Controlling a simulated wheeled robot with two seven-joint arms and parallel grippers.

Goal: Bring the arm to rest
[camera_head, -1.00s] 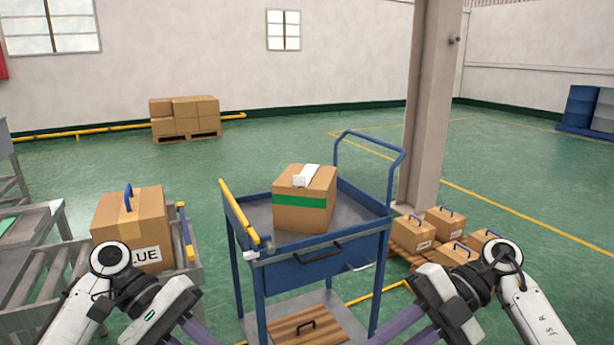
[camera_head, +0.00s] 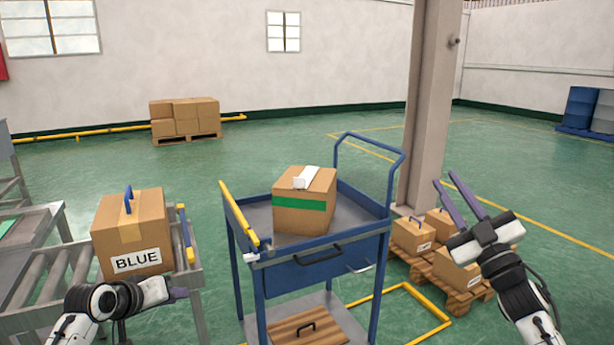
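My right gripper (camera_head: 445,178) is raised at the right, in front of the pillar and above the pallet of small boxes in the picture. Its two purple fingers point up and left with a gap between them and nothing in it. My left gripper (camera_head: 180,293) is low at the left, below the box marked BLUE (camera_head: 130,233). It is seen nearly side on, so its finger opening does not show. No object is visible in it. The BLUE box has a blue handle and sits on the roller conveyor (camera_head: 50,275).
A blue cart (camera_head: 320,272) stands in the middle. A carton with a green band (camera_head: 304,202) sits on its top, and a wooden board with a handle (camera_head: 306,328) on its lower shelf. Several small boxes stand on a pallet (camera_head: 463,300) at the right. A pillar (camera_head: 428,110) rises behind.

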